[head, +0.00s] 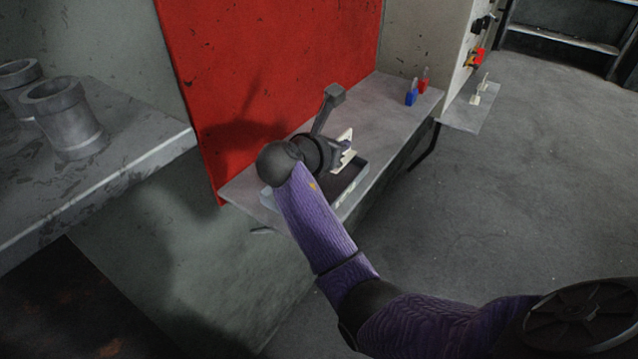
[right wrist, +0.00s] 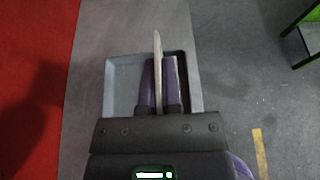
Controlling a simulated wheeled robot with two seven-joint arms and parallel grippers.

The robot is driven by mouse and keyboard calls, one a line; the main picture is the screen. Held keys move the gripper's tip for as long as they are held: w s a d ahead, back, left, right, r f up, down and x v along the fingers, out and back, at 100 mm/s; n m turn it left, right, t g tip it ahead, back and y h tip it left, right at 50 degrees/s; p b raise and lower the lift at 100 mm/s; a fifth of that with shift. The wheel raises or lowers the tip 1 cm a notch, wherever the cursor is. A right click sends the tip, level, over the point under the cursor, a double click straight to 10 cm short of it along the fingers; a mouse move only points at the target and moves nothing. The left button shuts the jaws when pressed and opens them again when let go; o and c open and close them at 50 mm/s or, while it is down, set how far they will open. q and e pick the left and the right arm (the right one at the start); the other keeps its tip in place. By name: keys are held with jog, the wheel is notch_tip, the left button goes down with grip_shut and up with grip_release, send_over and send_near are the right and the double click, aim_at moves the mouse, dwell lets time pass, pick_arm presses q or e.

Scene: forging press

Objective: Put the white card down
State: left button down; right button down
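The white card (head: 345,143) is in my right gripper (head: 341,152). In the right wrist view the card (right wrist: 157,62) stands nearly edge-on between the two purple fingers (right wrist: 159,85), which are closed on it. The gripper and card are above a shallow grey tray (right wrist: 124,80) on the metal shelf. In the head view the tray (head: 354,191) is partly hidden by my right arm and hand. I cannot tell whether the card touches the tray. My left gripper is not in view.
The shelf (head: 392,103) runs along a red panel (head: 270,65). A blue padlock (head: 411,97) and a red padlock (head: 423,85) stand at its far end. Tags (head: 478,93) lie on a surface beyond. Grey cylindrical parts (head: 68,120) stand on a left ledge. The floor at right is clear.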

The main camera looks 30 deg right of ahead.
aim_at(337, 184)
notch_tip(337, 184, down, 6)
jog(key=shift+b, duration=1.15)
jog(key=shift+r, duration=0.15)
jog(key=c, duration=0.8)
grip_release()
